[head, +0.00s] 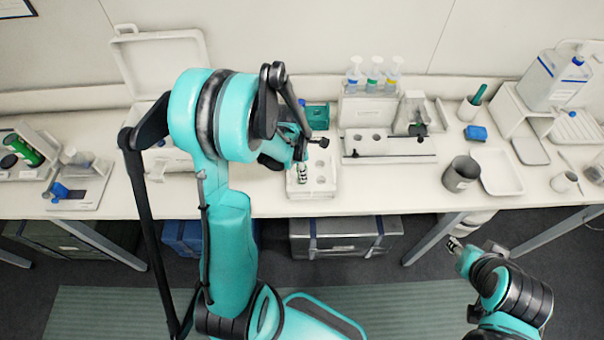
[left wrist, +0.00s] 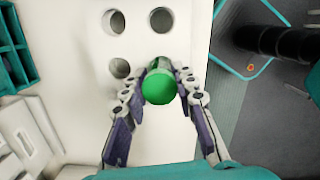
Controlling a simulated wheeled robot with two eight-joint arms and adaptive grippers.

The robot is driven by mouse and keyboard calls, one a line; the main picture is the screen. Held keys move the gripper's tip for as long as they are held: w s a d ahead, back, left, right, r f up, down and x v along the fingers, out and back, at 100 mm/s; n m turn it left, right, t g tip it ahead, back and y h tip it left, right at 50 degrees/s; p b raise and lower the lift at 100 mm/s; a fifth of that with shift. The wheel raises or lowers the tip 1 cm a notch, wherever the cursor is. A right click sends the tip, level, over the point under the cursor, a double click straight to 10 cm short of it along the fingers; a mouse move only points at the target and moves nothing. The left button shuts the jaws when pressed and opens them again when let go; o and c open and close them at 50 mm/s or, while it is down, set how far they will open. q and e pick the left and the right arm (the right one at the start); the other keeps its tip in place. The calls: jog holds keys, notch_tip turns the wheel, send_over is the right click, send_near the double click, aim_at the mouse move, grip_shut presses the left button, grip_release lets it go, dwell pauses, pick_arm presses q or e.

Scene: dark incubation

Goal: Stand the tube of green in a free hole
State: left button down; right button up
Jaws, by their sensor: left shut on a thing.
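The tube of green (left wrist: 158,86) shows its round green cap between the fingers of my left gripper (left wrist: 158,92) in the left wrist view. The gripper is shut on it. Below is a white block (left wrist: 75,50) with round holes; three of them show empty, and the tube is over the corner where a fourth would be. I cannot tell whether the tube's lower end is in a hole. In the head view my left gripper (head: 302,172) is over the white block (head: 325,192) at the table's front edge. My right gripper (head: 455,245) is below the table's front; its jaws are unclear.
A teal rack (head: 318,116) stands behind the block. To the right are a white stand (head: 390,150), several bottles behind it, a grey cup (head: 461,173) and a white tray (head: 498,172). An open case (head: 165,62) stands at the back left.

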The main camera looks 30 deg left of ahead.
pick_arm(q)
jog(key=shift+f, duration=0.9)
jog(key=shift+f+b, duration=0.15)
jog(key=shift+b, duration=0.15)
jog(key=c, duration=1.2)
grip_release()
